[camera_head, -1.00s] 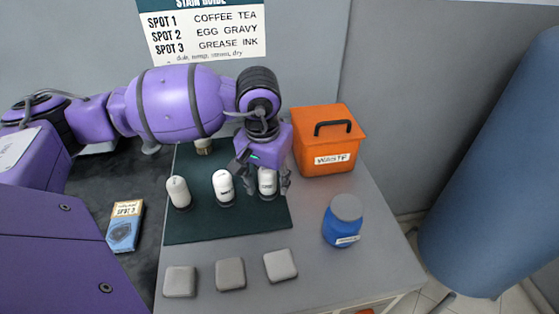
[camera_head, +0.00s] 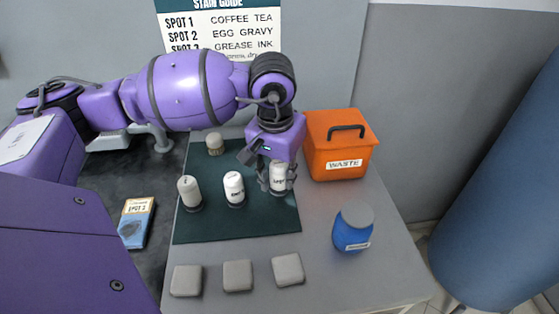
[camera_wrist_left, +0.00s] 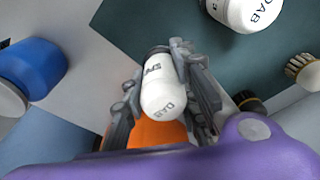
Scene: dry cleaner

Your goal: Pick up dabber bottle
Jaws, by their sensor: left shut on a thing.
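A white dabber bottle (camera_head: 278,175) with dark lettering is at the right end of a row of similar bottles over the dark green mat (camera_head: 240,226). My left gripper (camera_head: 278,184) is shut on it from above, one finger on each side. In the left wrist view the held bottle (camera_wrist_left: 160,95) shows DAB lettering between the fingers. It looks upright and perhaps slightly raised; I cannot tell whether its base clears the mat. Two more white bottles stand left of it, the middle one (camera_head: 234,188) and the left one (camera_head: 189,192). My right gripper is not in view.
An orange waste bin (camera_head: 337,163) stands close to the right of the gripper. A blue jar (camera_head: 350,236) with a grey lid stands at the right. A brush (camera_head: 215,144) is at the mat's back. Three grey pads lie in front, the middle one (camera_head: 237,275).

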